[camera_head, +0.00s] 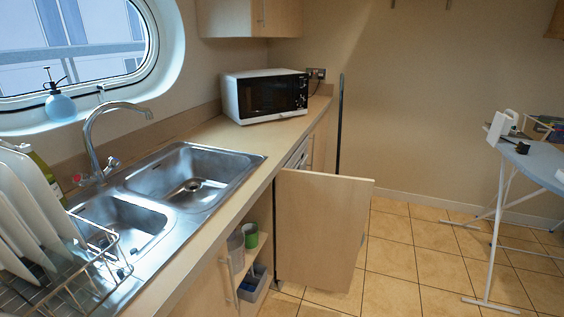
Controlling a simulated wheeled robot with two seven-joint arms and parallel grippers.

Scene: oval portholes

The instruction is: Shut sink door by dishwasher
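The light wood sink door (325,230) stands swung wide open, jutting out from the counter front into the floor space. Its left edge is by the cabinet and its free edge points right. The open cabinet (262,243) under the sink shows a shelf with containers on it. A narrow strip of a white appliance (298,155), likely the dishwasher, shows above and behind the door; the door hides the rest. The steel sink (205,160) is set in the counter above. Neither of my grippers is in view.
Another cabinet door with a bar handle (226,278) is left of the opening and looks shut. A grey bin (254,290) sits low inside the cabinet. The tiled floor (415,265) right of the open door is clear up to an ironing board (540,160).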

